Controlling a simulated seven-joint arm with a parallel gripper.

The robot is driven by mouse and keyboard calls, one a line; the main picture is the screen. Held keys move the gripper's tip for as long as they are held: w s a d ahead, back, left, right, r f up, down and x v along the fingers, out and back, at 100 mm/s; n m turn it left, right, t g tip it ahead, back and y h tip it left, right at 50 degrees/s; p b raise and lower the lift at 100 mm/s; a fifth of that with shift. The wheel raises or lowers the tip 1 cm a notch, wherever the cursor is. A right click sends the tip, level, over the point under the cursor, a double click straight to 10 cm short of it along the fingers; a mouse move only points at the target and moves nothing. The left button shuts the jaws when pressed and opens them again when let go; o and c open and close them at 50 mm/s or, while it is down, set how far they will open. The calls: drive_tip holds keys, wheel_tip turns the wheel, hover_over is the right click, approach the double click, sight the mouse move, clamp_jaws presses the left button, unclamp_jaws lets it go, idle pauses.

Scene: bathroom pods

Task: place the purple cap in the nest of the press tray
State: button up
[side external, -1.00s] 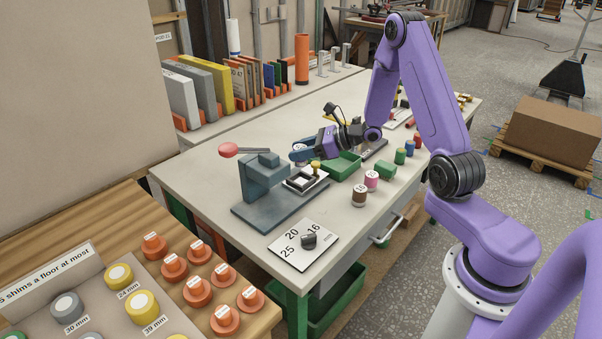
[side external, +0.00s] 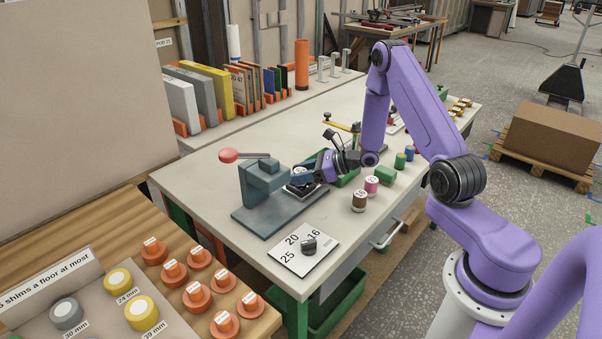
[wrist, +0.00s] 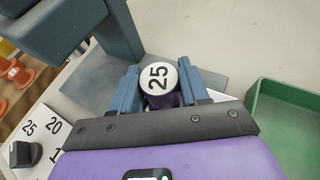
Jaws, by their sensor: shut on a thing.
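In the side view my gripper (side external: 300,176) is low over the press tray (side external: 308,192), just right of the blue-grey press (side external: 262,185). The tray's nest is mostly hidden by my gripper, so I cannot tell whether the cap touches it. The press also shows at the upper left in the wrist view (wrist: 75,25).
A dial plate (side external: 291,257) marked 16, 20 and 25 with a black knob (side external: 309,243) lies in front of the press. A green bin (wrist: 285,125) is on the right. Brown (side external: 359,201) and pink (side external: 371,185) labelled cylinders stand nearby.

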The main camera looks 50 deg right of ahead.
drive_tip(key=o, duration=1.1)
drive_tip(key=shift+f, duration=0.1)
